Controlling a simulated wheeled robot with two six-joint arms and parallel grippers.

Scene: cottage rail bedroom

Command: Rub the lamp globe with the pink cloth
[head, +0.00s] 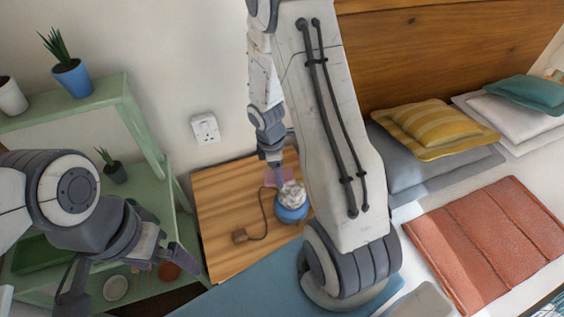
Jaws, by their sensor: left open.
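The lamp has a pale, faceted globe (292,194) on a round blue base (291,213) and stands on the wooden bedside top. The pink cloth (271,179) is at the upper left side of the globe, beside or against it; I cannot tell whether they touch. My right gripper (276,174) points down at the cloth, its small tips closed on it. The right arm's large pale link hides the area right of the lamp. My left gripper (130,279) is open and empty at the lower left, in front of the green shelf.
The wooden top (225,205) also carries the lamp's cord with a brown piece (240,236). A green shelf (150,185) with potted plants (72,76) stands at left. A wall socket (205,128) is above. The bed with pillows (435,128) and a rust blanket (490,240) fills the right.

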